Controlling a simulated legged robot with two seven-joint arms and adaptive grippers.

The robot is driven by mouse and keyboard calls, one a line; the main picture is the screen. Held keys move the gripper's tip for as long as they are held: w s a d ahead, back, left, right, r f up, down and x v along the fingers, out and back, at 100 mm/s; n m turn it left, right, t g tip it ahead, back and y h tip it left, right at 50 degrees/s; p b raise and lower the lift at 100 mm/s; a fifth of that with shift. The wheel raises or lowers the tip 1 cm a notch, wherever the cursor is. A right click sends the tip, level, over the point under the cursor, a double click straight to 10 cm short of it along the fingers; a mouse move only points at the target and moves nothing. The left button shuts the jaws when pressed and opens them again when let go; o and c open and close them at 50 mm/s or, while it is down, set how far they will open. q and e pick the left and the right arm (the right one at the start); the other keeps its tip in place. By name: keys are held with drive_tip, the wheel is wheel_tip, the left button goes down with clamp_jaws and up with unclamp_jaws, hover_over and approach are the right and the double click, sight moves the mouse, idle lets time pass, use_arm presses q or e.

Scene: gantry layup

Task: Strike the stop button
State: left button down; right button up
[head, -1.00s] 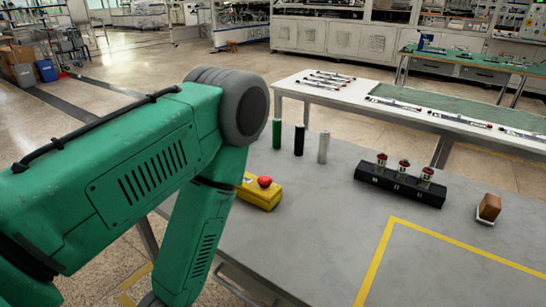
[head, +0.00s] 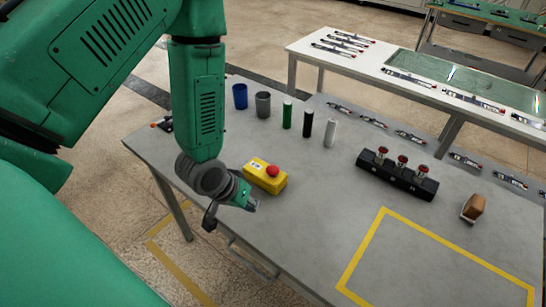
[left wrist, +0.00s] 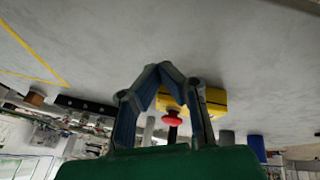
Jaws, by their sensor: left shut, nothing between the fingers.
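The stop button is a red mushroom cap (head: 272,171) on top of a yellow box (head: 262,182), which sits near the left front part of the grey table. In the left wrist view the picture is upside down; the red cap (left wrist: 173,118) and yellow box (left wrist: 216,99) show partly behind the fingers. My left gripper (head: 250,205) is beside the box, at its near left side in the head view, apart from the red cap. Its fingers meet at the tips in the left wrist view (left wrist: 160,68), with nothing between them. My right gripper is not in view.
Behind the box stand a blue cup (head: 240,96), a grey cup (head: 263,105), and green (head: 287,113), black (head: 307,123) and white (head: 330,133) cylinders. To the right are a black block with red-topped pieces (head: 397,175) and a brown object (head: 473,207). The yellow-outlined area is clear.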

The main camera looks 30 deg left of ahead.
sight(272, 168)
use_arm(q)
drive_tip(key=w+a+r+n+t+h, duration=0.1)
drive_tip(key=w+a+r+t, duration=0.1)
drive_tip(key=w+r, duration=1)
drive_tip(key=shift+w+a+r+t+h, duration=0.15)
drive_tip(key=shift+w+a+t+h, duration=0.15)
drive_tip(key=shift+w+t, duration=0.55)
drive_tip(key=shift+s+d, duration=0.1)
drive_tip(key=shift+d, duration=0.1)
wheel_tip(272, 168, down, 8)
drive_tip(key=b, duration=0.7)
drive_tip(key=shift+b, duration=0.35)
drive_tip(key=shift+f, duration=0.4)
